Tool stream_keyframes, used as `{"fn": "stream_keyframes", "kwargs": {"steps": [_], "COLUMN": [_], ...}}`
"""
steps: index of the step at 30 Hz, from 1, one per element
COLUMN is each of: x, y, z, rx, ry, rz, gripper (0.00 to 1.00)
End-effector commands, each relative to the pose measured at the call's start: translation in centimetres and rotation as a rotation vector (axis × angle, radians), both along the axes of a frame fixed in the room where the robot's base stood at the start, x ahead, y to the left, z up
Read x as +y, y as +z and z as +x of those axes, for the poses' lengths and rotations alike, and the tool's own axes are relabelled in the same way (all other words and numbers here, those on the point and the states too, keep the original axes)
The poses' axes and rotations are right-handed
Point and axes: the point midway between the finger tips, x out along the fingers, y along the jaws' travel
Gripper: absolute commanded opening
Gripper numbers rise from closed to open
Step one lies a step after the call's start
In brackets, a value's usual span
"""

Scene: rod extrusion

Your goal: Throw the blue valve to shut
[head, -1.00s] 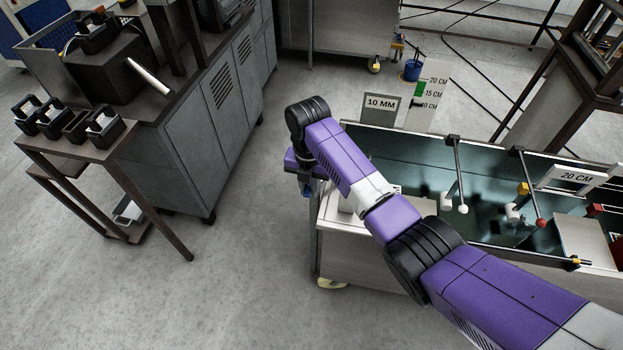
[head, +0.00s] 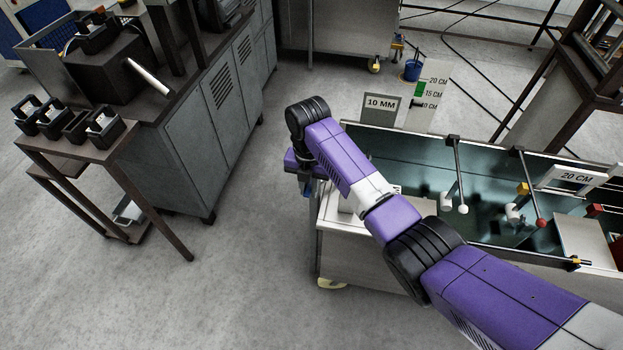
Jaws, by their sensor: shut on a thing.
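My purple arm reaches across from the lower right to the left end of the tank. My gripper (head: 307,181) points down beside the tank's left end, small and partly hidden by my own wrist. It is shut on the blue valve, of which only a small blue piece (head: 307,191) shows just below the fingers. The rest of the valve is hidden, so I cannot tell its handle's angle.
The long water tank (head: 400,150) stands at the right, with a white-knobbed lever (head: 462,209) and a red-knobbed lever (head: 541,223). A "10 MM" sign (head: 381,106) stands behind it. A grey cabinet (head: 215,120) and brown side table (head: 75,152) are left. The floor between is clear.

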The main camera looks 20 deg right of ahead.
Motion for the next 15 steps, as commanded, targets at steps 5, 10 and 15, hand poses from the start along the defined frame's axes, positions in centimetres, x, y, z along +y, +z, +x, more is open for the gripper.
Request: {"fn": "stream_keyframes", "kwargs": {"steps": [5, 10, 15], "x": [0.01, 0.01, 0.28], "y": [0.01, 0.01, 0.02], "z": [0.0, 0.0, 0.24], "rx": [0.0, 0.0, 0.0], "ry": [0.0, 0.0, -0.049], "rz": [0.0, 0.0, 0.0], "gripper": [0.0, 0.0, 0.0]}}
